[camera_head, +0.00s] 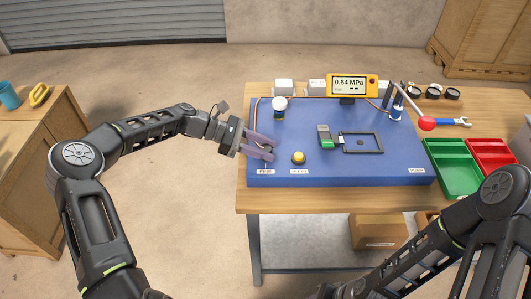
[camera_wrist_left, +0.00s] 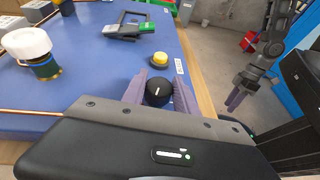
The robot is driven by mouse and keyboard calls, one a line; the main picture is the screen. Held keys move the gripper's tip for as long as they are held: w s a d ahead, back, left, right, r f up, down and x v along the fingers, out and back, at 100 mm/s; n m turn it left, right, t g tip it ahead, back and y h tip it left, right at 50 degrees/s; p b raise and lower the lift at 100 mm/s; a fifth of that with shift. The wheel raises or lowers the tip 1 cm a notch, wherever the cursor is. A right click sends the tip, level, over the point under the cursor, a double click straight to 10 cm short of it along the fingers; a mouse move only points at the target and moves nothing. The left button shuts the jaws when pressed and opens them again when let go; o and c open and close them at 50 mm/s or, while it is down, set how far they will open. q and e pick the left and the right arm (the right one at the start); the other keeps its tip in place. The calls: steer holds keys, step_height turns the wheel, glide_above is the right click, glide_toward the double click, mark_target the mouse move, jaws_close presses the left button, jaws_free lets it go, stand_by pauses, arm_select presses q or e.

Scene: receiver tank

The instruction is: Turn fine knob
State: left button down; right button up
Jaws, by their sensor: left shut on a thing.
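The fine knob (camera_wrist_left: 158,92) is a round black knob with a white line on top. In the left wrist view it sits between the two purple fingers of my left gripper (camera_wrist_left: 158,88), which is shut on it. In the head view my left gripper (camera_head: 262,148) reaches in from the left to the blue panel's left front corner, just behind a label that appears to read FINE (camera_head: 265,171). The fingers mostly hide the knob there. My right gripper (camera_wrist_left: 236,99) hangs empty off the panel in the left wrist view; its finger gap is unclear.
A yellow button (camera_head: 298,157) stands just right of the knob on the blue panel (camera_head: 330,178). A white-capped fitting (camera_head: 280,106) is behind. A gauge (camera_head: 349,85) reads 0.64 MPa. A green-ended device and black frame (camera_head: 362,143) lie mid-panel; green (camera_head: 455,180) and red trays are right.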

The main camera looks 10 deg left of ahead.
arm_select(q)
steer(key=shift+f+m+g+b, duration=0.1)
steer(key=shift+m+g+b, duration=0.75)
steer(key=shift+m+g, duration=0.4)
steer(key=shift+g, duration=0.25)
steer(key=c, duration=1)
jaws_free()
steer(key=shift+o, duration=0.2)
